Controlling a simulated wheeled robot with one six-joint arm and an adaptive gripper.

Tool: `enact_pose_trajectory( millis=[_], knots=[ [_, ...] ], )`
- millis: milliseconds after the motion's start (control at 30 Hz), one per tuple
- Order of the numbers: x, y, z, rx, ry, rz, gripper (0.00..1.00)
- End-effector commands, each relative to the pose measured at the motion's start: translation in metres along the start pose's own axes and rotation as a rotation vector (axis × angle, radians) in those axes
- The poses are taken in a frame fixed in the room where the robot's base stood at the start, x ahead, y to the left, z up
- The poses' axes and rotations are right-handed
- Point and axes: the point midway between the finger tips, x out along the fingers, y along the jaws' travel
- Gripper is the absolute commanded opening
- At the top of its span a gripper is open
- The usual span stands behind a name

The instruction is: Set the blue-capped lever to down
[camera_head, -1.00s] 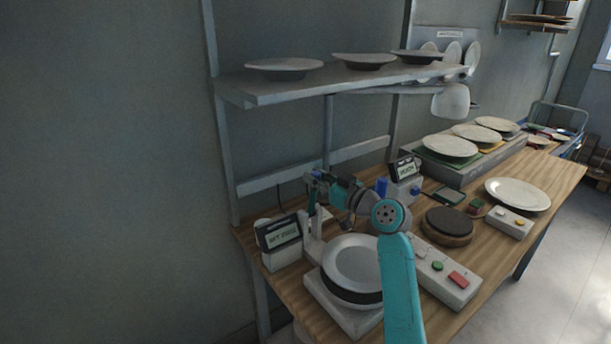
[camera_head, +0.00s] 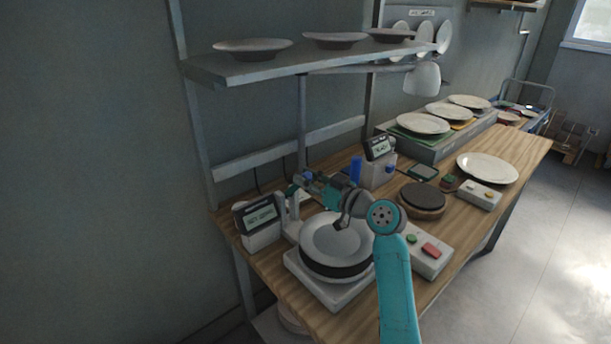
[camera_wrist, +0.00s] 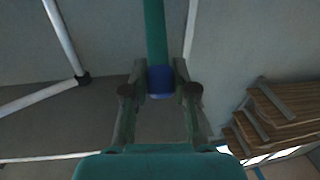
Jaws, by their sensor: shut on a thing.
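The lever shows in the wrist view as a green shaft (camera_wrist: 154,30) coming down from the top edge, with a blue cap (camera_wrist: 160,83) at its near end. My gripper (camera_wrist: 159,74) is shut on the blue cap, one finger on each side. In the head view my gripper (camera_head: 300,187) is above the left part of the bench, by the white post of the plate press. There the lever is mostly hidden by my gripper and too small to make out clearly.
A white plate (camera_head: 335,235) sits on the press in front of my arm. A display box (camera_head: 258,216) stands left of it. A blue cylinder (camera_head: 355,168) and another display (camera_head: 380,148) stand behind. A shelf (camera_head: 215,72) with plates hangs above. A button box (camera_head: 428,255) lies right.

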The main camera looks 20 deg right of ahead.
Motion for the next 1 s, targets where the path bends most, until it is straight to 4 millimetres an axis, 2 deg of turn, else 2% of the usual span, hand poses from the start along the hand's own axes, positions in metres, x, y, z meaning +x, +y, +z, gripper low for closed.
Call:
enact_pose_trajectory(
  millis=[333, 367, 433, 467, 800, 1000],
  knots=[
    [0.0, -0.001, 0.005, 0.006, -0.009, -0.004, 0.0],
    [0.0, -0.001, 0.005, 0.006, -0.009, -0.004, 0.31],
    [0.0, -0.001, 0.005, 0.005, -0.008, -0.003, 0.49],
    [0.0, -0.001, 0.004, 0.005, -0.007, -0.003, 0.52],
    [-0.002, 0.0, 0.002, 0.002, -0.004, -0.001, 0.52],
    [-0.026, 0.001, 0.003, 0.002, -0.004, 0.002, 0.52]
  ],
)
